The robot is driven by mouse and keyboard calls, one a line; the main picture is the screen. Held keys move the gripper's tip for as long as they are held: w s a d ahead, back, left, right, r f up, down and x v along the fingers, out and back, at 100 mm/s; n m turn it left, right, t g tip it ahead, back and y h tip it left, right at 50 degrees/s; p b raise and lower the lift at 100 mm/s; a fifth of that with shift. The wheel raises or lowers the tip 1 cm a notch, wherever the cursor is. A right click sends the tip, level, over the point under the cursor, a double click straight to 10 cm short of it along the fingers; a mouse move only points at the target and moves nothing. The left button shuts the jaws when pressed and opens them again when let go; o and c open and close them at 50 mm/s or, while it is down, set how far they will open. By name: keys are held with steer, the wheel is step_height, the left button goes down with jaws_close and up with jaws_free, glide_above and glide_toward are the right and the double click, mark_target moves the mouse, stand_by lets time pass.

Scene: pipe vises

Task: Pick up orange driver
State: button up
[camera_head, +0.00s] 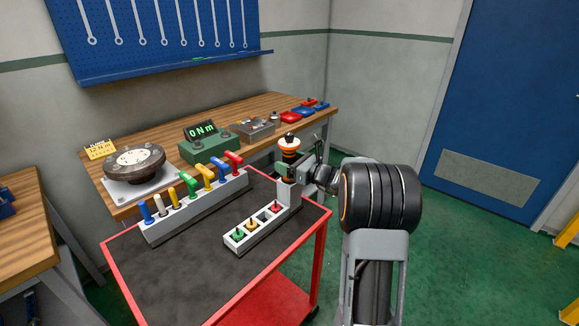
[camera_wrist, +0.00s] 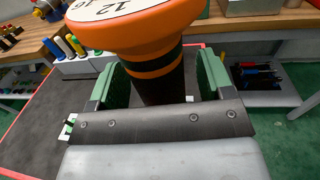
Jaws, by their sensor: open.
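The orange driver (camera_head: 290,142) stands upright at the right end of the red cart, with an orange-and-black body and a white top. In the wrist view the orange driver (camera_wrist: 140,38) fills the top middle, with "12" on its white top and a dark shaft below. My gripper (camera_head: 291,170) is at the driver from the right. In the wrist view the green-padded fingers of my gripper (camera_wrist: 162,80) are open, one on each side of the dark shaft. Whether a pad touches it is hard to tell. The driver's lower end is hidden in the wrist view.
The red cart (camera_head: 110,250) holds a grey rack (camera_head: 200,208) of coloured handles and a white tray (camera_head: 236,246) of coloured bits. Behind, a wooden bench (camera_head: 180,137) carries a round dial device (camera_head: 134,162) and a green "0 Nm" display box (camera_head: 207,147). The cart's front left is clear.

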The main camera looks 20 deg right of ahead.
steer(key=shift+c, duration=0.5)
steer(key=c, duration=1.1)
steer(key=shift+r, duration=0.1)
steer(key=shift+c, duration=0.4)
step_height(320, 180, up, 18)
steer(key=shift+p, duration=1.15)
